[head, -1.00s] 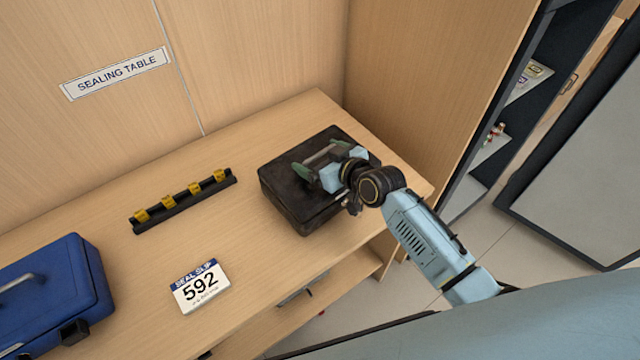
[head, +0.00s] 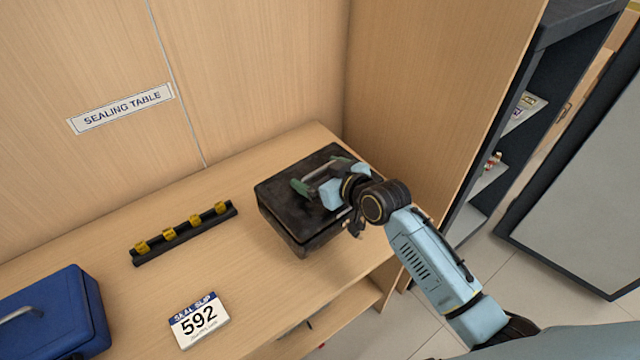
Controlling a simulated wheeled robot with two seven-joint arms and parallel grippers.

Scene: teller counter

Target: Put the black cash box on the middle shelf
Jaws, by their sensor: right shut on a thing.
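The black cash box (head: 295,222) is at the right end of the wooden sealing table, its front and left sides showing below a dark lid. My right gripper (head: 316,180) is over the lid, shut on the box's handle, which lies between its green-tipped fingers. The box looks a little raised off the table, slightly tilted. The dark shelf unit (head: 527,110) stands at the right behind a wooden partition, with a few small items on its shelves. Its middle shelf (head: 490,176) shows only partly. My left gripper is not in view.
A blue case (head: 50,310) stands at the left of the table (head: 140,310). A black rack with yellow clips (head: 185,234) and a "592" seal slip (head: 199,320) lie between. The wooden partition (head: 430,110) rises close to the box's right. A grey door-like panel (head: 580,190) stands at far right.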

